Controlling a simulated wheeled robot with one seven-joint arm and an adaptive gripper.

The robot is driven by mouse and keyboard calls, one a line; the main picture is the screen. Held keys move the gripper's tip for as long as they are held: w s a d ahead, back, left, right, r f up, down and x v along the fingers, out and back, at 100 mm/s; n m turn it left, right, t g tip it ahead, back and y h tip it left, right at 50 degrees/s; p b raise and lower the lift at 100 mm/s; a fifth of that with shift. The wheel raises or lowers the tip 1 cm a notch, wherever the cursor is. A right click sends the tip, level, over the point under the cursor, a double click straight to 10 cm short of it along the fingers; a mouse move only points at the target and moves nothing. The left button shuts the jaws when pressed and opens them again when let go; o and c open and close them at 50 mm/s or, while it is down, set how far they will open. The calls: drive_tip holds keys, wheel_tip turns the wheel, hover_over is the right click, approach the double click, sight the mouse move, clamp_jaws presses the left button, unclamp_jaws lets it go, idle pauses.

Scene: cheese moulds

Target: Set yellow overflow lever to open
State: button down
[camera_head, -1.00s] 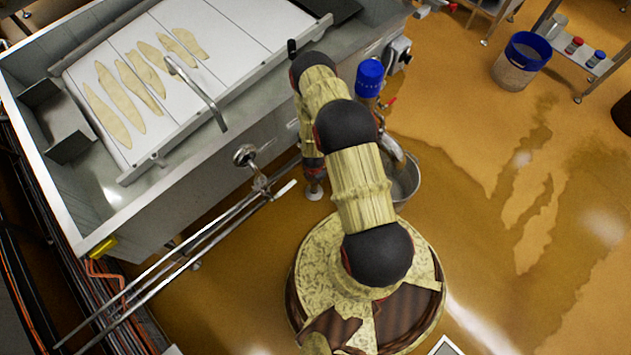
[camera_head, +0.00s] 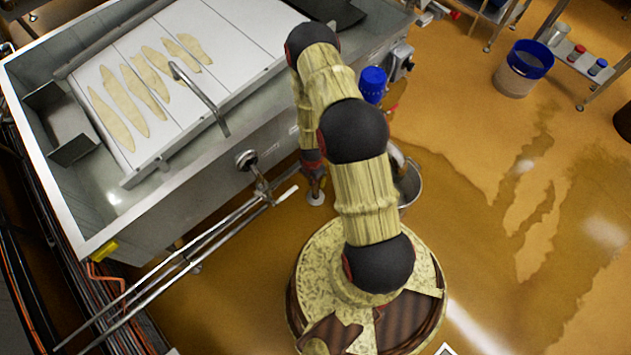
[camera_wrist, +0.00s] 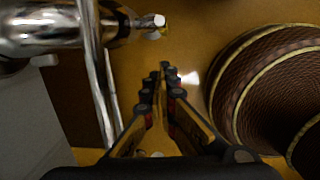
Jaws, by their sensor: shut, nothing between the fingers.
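A small yellow piece (camera_head: 103,249) sits at the lower left corner of the steel vat (camera_head: 150,222) in the head view. I cannot tell whether it is the overflow lever or how it is set. In the wrist view a small yellowish part (camera_wrist: 157,34) shows beside a bright metal end, near the steel pipework; what it is stays unclear. My gripper (camera_wrist: 166,68) is shut and empty, its fingertips over the floor, to the right of the pipes and apart from them.
Open wet floor (camera_head: 480,220) lies to the right.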

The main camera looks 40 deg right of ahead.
drive_tip(key=shift+m+g+y, duration=0.3)
drive_tip(key=shift+m+g, duration=0.4)
drive_tip(key=a+p, duration=0.1)
drive_tip(key=a, duration=0.1)
drive_tip(key=w+a+p, duration=0.1)
drive_tip(key=p, duration=0.1)
drive_tip(key=shift+w+a+r, duration=0.1)
drive_tip(key=shift+a+r, duration=0.1)
drive_tip(key=shift+a, duration=0.2)
drive_tip(key=d+f+h+b, duration=0.1)
drive_tip(key=d+f+b, duration=0.3)
drive_tip(key=f, duration=0.6)
drive_tip(key=shift+w+d+f+m, duration=0.2)
drive_tip(key=shift+d+m, duration=0.2)
drive_tip(key=shift+d, duration=0.65)
